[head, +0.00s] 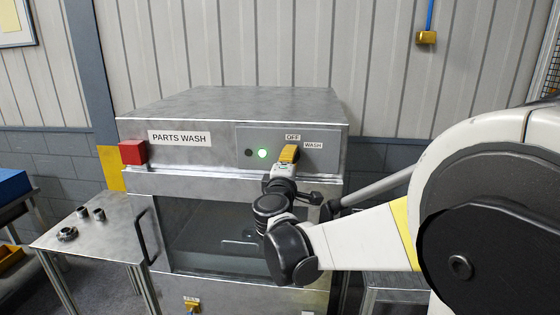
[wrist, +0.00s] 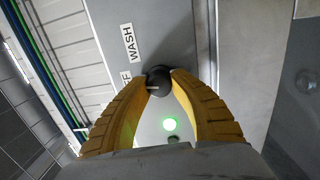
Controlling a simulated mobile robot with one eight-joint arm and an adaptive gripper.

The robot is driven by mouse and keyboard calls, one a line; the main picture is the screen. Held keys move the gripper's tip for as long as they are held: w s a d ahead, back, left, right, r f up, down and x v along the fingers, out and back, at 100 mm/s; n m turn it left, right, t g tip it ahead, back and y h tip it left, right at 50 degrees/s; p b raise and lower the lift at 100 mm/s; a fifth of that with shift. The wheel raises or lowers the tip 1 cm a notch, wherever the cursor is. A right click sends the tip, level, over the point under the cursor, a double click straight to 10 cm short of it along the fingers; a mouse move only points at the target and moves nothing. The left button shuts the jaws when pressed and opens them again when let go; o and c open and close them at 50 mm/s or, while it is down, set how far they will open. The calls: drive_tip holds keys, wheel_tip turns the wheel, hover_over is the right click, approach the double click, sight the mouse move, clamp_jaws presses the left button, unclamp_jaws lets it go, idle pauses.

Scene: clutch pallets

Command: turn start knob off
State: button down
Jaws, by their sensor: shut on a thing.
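The start knob (wrist: 158,78) is a dark round knob on the grey control panel (wrist: 165,30) of the parts washer. My gripper's yellow fingers (wrist: 159,88) close on it from both sides in the wrist view. A small light mark shows on the knob's left side, on the side of the partly hidden OFF label (wrist: 123,76). The WASH label (wrist: 129,42) lies above and left of the knob there. In the head view my gripper (head: 289,154) covers the knob, just below OFF (head: 292,137) and left of WASH (head: 313,145). A green lamp (head: 263,154) is lit.
A red box-shaped button (head: 133,152) sits at the washer's left corner. The washer's windowed door (head: 215,235) with a black handle (head: 145,237) is below. A side table (head: 95,240) holds several small dark metal parts.

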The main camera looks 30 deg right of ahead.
drive_tip(key=shift+n, duration=1)
drive_tip(key=c, duration=1.1)
unclamp_jaws()
drive_tip(key=shift+w+d, duration=0.1)
drive_tip(key=shift+o, duration=0.2)
drive_tip(key=r+v, duration=0.1)
drive_tip(key=v, duration=1.1)
drive_tip(key=shift+f, duration=0.5)
